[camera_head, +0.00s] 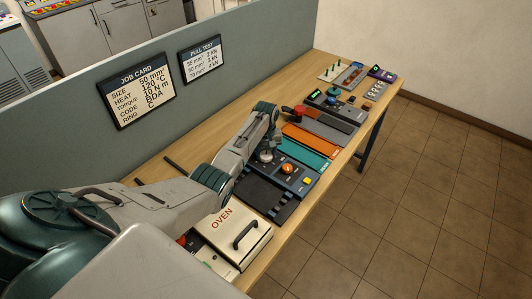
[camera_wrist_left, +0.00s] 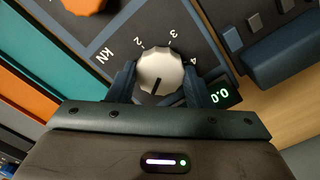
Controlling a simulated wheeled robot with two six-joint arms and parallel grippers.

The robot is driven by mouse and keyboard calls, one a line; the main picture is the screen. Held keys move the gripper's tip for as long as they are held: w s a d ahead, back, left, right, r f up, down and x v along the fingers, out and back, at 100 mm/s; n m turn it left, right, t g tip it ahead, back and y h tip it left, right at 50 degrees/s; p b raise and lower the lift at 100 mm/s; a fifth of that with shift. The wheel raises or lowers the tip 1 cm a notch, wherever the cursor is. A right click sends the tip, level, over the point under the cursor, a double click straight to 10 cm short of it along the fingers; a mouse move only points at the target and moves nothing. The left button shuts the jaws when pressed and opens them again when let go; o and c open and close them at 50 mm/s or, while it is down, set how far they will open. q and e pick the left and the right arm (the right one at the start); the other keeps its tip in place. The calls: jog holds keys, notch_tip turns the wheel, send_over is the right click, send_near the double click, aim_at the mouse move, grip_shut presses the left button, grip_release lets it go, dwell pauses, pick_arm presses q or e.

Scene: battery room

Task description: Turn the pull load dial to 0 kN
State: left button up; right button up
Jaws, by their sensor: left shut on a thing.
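The pull load dial is a pale round knob (camera_wrist_left: 158,72) on a dark panel marked kN, with 2, 3 and 4 visible around it in the left wrist view. Its dark pointer line faces the lower edge of that view, toward my gripper's body. The mark it faces is hidden. My left gripper (camera_wrist_left: 156,84) is shut on the knob, one finger on each side. In the head view my left gripper (camera_head: 266,148) reaches down to the knob (camera_head: 266,156). A small display (camera_wrist_left: 221,96) beside the dial shows 0.0 in green. My right gripper is not in view.
An orange knob (camera_head: 287,168) and a yellow button (camera_head: 306,181) sit close to the dial. The oven (camera_head: 226,244) stands nearer me. Teal and orange trays and a red-handled tool (camera_head: 299,112) lie beyond. A grey partition (camera_head: 226,84) runs behind the bench.

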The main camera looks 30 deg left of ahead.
aim_at(266, 155)
pick_arm(q)
jog(key=o, duration=1)
jog(key=shift+r, duration=0.2)
jog(key=shift+r+b, duration=1.65)
jog(key=shift+r, duration=3.65)
jog(key=shift+f, duration=0.1)
